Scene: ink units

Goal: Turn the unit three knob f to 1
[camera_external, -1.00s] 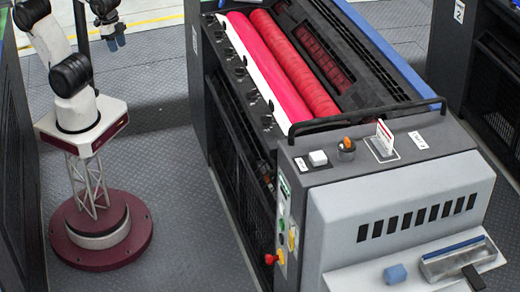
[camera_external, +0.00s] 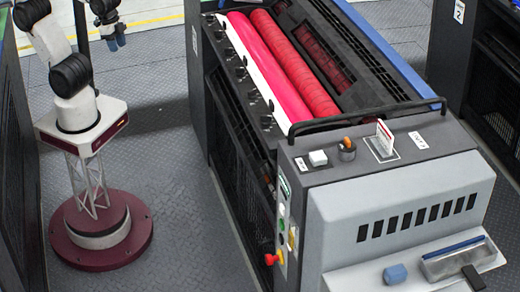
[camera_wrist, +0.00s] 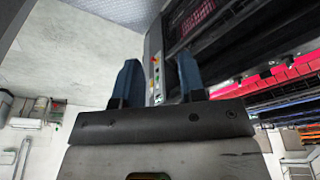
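A row of small black knobs (camera_external: 241,75) runs along the left top edge of the press unit (camera_external: 420,185), beside the white strip and pink roller. Their letters and settings are too small to read. My gripper (camera_external: 114,43) hangs at the top left, apart from the unit and well to the left of the knobs. In the wrist view my gripper (camera_wrist: 158,75) shows two blue fingers spread apart with nothing between them. Beyond them the unit's side panel with small coloured buttons (camera_wrist: 155,72) and a pink roller (camera_wrist: 277,75) show; no knob can be made out clearly there.
A black rail (camera_external: 365,117) crosses the unit's top near its control box. A red and yellow switch (camera_external: 274,258) juts from the panel's lower left. Another unit, labelled 2 (camera_external: 459,10), stands at the right. The grey floor (camera_external: 170,150) between my base and the press is clear.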

